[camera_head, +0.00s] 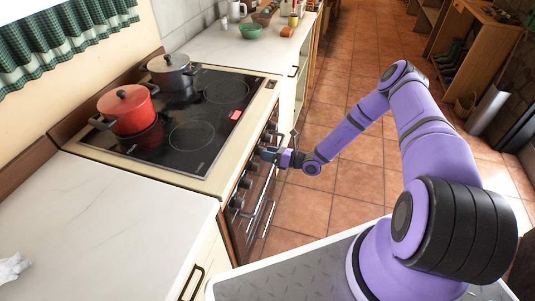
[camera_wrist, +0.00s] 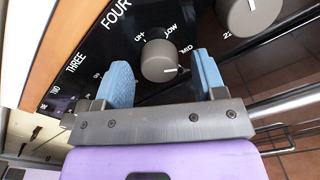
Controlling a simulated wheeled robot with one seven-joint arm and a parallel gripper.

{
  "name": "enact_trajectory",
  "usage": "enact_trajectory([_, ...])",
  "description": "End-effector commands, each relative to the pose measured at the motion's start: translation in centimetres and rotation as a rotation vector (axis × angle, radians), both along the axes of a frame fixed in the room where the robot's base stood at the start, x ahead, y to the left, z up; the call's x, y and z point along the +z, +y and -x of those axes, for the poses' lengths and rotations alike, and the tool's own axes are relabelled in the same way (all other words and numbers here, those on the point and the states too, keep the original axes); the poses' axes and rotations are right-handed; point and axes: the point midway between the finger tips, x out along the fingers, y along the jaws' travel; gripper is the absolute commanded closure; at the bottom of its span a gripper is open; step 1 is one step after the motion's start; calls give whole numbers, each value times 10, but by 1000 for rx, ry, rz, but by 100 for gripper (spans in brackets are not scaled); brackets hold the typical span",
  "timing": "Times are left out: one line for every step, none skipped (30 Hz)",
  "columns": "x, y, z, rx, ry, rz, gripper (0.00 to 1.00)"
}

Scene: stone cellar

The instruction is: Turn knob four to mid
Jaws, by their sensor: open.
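Knob four (camera_wrist: 153,66) is a grey-brown round knob on the black panel, below the word FOUR in the wrist view. Its white mark points to the picture's right, roughly toward the MID side; I cannot tell whether it lines up exactly. My gripper (camera_wrist: 160,68) is open, with one blue finger on each side of the knob and a visible gap on both sides. In the head view my gripper (camera_head: 267,154) is at the stove's front panel, hiding the knob there.
More knobs (camera_head: 237,202) line the front, with an oven handle (camera_head: 268,219) below. A red pot (camera_head: 127,110) and a grey pot (camera_head: 170,70) stand on the black cooktop (camera_head: 160,150). The tiled floor beside is clear.

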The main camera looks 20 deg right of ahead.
Motion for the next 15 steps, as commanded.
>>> enact_trajectory([0, -5, 2, -2, 0, 0, 36])
enact_trajectory([0, -8, 4, -2, 0, 0, 36])
enact_trajectory([0, -12, 8, -2, 0, 0, 36])
enact_trajectory([0, -16, 11, -2, 0, 0, 36])
enact_trajectory([0, -20, 14, -2, 1, 1, 36])
enact_trajectory([0, -27, 18, -3, 1, 2, 36])
enact_trajectory([0, -32, 22, -3, 1, 2, 36])
enact_trajectory([0, -36, 25, -3, 1, 1, 36])
enact_trajectory([0, -42, 30, -3, 2, 1, 36])
enact_trajectory([0, -47, 33, -4, 1, 0, 36])
enact_trajectory([0, -52, 37, -3, 2, 1, 36])
enact_trajectory([0, -57, 41, -3, 1, 1, 36])
enact_trajectory([0, -61, 43, -3, 1, 1, 36])
enact_trajectory([0, -65, 46, -3, 2, 1, 36])
enact_trajectory([0, -70, 50, -2, 1, 2, 36])
